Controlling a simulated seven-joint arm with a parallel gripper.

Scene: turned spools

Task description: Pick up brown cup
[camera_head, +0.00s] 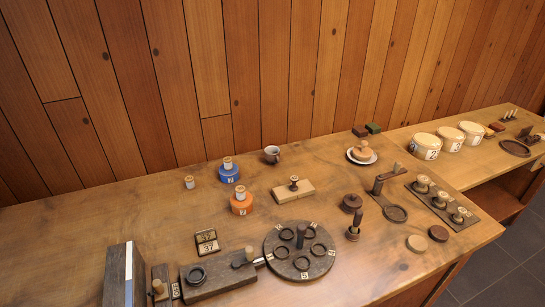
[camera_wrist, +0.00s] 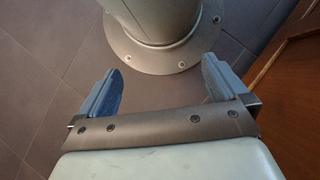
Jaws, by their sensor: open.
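A small brown cup (camera_head: 272,154) with a handle on its right stands upright near the back of the wooden table, close to the plank wall, in the head view. My gripper (camera_wrist: 160,85) shows only in the wrist view. Its two blue-grey fingers are wide apart with nothing between them. It is over the tiled floor, with my own base below it, away from the cup. The cup does not show in the wrist view.
A blue spool (camera_head: 228,173) stands left of the cup and an orange spool (camera_head: 241,203) nearer the front. A wooden block with a knob (camera_head: 293,190) lies in front of the cup. A white saucer (camera_head: 362,156) with a wooden piece is to the right.

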